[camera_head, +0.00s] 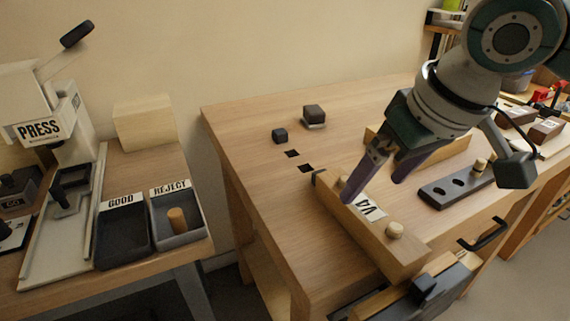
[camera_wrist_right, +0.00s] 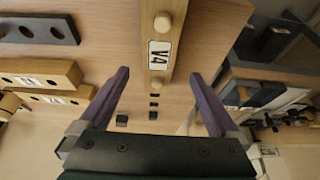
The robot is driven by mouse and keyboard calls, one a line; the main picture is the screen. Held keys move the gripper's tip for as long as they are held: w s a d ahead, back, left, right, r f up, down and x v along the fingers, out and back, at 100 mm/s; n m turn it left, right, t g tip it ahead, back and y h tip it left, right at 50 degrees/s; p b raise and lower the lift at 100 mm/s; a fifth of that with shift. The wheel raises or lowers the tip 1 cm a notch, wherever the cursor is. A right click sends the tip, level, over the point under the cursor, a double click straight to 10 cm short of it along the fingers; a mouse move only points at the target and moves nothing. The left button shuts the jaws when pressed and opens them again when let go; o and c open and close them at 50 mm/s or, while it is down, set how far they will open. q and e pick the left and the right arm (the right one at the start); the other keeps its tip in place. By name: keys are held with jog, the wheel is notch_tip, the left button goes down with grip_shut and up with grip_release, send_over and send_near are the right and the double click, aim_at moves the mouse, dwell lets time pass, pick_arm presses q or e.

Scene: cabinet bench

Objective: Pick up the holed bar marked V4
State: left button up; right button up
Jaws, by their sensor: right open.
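The light wooden bar marked V4 (camera_head: 408,253) lies along the bench's front part in the head view, its white V4 label facing up and a round wooden peg at each side of the label. It also shows in the right wrist view (camera_wrist_right: 170,25), running between the fingers. My right gripper (camera_head: 375,188) is open and empty, pointing down at the bar near the label. In the right wrist view its fingertips (camera_wrist_right: 160,75) stand on either side of the bar; I cannot tell how far above it they are. My left gripper is not in view.
A dark holed bar (camera_head: 440,195) lies right of the V4 bar; another wooden bar (camera_head: 458,148) lies behind my gripper. A vise (camera_head: 432,288) is at the front edge. Bench top (camera_head: 250,115) at back left is clear.

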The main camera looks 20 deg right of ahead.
aim_at(367, 207)
jog(key=shift+x, duration=0.95)
notch_tip(367, 207, down, 5)
jog(key=shift+w+d+r+b, duration=0.1)
jog(key=shift+w+b, duration=0.1)
jog(key=shift+b, duration=0.6)
jog(key=shift+w, duration=0.15)
jog(key=shift+c, duration=0.3)
grip_shut()
